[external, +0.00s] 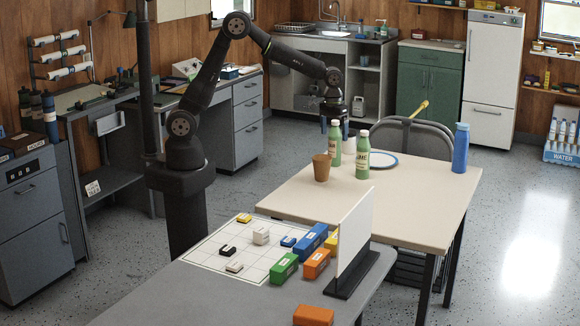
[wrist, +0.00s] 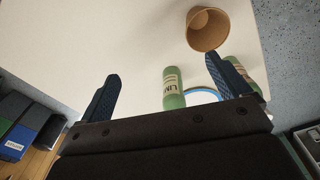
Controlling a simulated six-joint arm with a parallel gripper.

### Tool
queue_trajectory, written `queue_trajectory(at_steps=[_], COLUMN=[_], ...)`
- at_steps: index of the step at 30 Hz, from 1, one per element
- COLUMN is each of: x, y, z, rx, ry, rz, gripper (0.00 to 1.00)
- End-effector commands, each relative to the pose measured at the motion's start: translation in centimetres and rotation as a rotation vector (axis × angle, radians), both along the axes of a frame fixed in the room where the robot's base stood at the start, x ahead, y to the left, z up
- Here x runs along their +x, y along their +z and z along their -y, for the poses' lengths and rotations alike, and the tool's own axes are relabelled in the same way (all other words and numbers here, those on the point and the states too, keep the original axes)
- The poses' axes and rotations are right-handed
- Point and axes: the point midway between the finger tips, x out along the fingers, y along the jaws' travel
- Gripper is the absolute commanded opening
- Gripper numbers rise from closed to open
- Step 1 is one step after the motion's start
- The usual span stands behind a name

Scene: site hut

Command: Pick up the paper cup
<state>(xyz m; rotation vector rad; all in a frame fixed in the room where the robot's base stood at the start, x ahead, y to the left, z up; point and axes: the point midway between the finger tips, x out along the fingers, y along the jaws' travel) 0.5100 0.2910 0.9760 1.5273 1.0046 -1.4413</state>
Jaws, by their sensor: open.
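The brown paper cup (external: 321,168) stands upright near the left side of the beige table (external: 412,198), left of two green bottles. In the wrist view the cup (wrist: 207,29) shows at the top, right of centre, with its round opening visible. My gripper (external: 333,122) is over the far side of the table, behind and above the cup. The cup is beyond the fingertips, towards the right finger, and apart from both.
Two green bottles (external: 335,146) (external: 362,156) stand close to the cup and under the gripper. A white upright panel (external: 354,232) stands in front. The table's right front is clear.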

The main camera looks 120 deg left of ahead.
Motion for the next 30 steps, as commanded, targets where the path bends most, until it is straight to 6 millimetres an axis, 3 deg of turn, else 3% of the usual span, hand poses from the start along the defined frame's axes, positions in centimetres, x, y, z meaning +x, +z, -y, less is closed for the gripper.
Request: queue_trajectory(at_steps=[1, 3, 9, 14, 24, 30], x=[-1.9, -3.9, -6.7, -6.9, -6.8, -6.8], y=[-0.2, -0.4, -0.8, -3.1, -10.4, -12.7], z=[-1.6, -3.1, -4.9, -4.9, -4.9, -4.9], rx=[-0.009, -0.019, -0.033, -0.035, -0.035, -0.033], ry=[0.063, 0.131, 0.224, 0.228, 0.225, 0.225], rz=[-0.011, -0.021, -0.036, -0.041, -0.040, -0.037], gripper=[0.94, 0.94, 0.94, 0.94, 0.94, 0.94])
